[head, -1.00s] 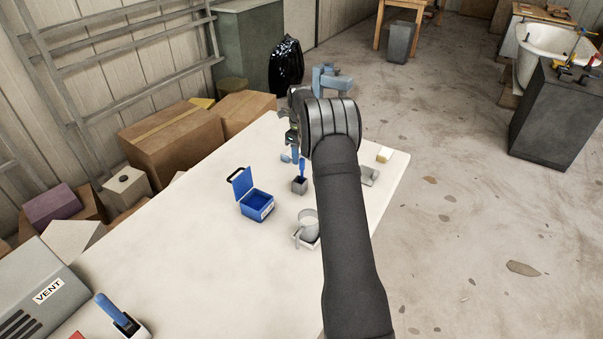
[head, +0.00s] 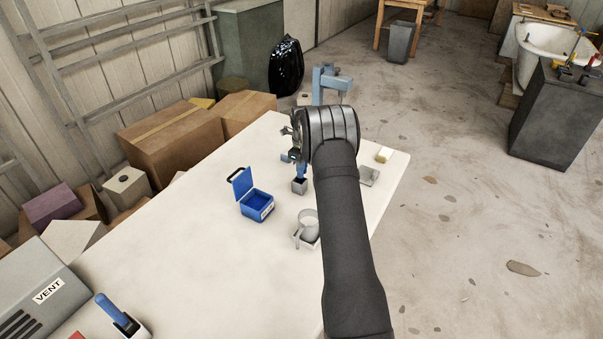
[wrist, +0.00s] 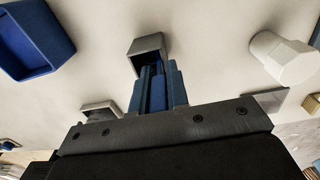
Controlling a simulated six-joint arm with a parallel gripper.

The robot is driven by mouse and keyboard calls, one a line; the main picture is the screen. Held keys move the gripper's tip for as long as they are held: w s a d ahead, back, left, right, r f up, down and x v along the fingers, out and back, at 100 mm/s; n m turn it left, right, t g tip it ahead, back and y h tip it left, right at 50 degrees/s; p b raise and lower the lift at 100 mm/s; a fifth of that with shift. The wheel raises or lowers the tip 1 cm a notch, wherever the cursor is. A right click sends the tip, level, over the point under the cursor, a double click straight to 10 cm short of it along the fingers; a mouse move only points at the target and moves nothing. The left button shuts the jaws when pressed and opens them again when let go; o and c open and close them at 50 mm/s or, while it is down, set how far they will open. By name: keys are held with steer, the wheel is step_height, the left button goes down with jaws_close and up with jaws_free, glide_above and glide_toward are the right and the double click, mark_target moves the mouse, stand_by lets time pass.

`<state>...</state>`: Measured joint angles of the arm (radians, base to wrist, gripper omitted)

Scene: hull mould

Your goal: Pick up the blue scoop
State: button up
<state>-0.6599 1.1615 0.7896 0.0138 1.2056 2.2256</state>
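A blue handle (head: 301,173), which looks like the blue scoop's, stands upright in a small grey square holder (head: 299,187) on the table. Its lower end is hidden in the holder. In the wrist view the handle (wrist: 158,92) lies between my gripper's two bluish fingers, with the grey holder (wrist: 148,46) just beyond. My gripper (head: 296,152) is right above the holder, and the fingers flank the handle closely. I cannot tell whether they press on it. Another blue handle (head: 110,308) stands in a white holder at the table's near left.
An open blue box (head: 256,205) stands left of the holder. A clear cup (head: 307,222) on a small tray is nearer me. A grey plate (head: 369,176) and a pale block (head: 384,155) lie to the right. The table's left middle is clear.

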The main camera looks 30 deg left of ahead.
jaws_close()
step_height(320, 180, up, 10)
steer(key=s, duration=0.1)
steer(key=s+a+t+y, duration=0.1)
steer(key=s+a, duration=0.2)
steer(key=s, duration=0.5)
steer(key=s+a+y, duration=0.1)
steer(key=s+a, duration=0.2)
steer(key=s, duration=0.5)
steer(key=shift+s+d+f, duration=0.1)
steer(key=shift+s+f, duration=0.05)
steer(key=shift+f, duration=4.35)
steer(key=shift+r, duration=0.1)
step_height(320, 180, up, 9)
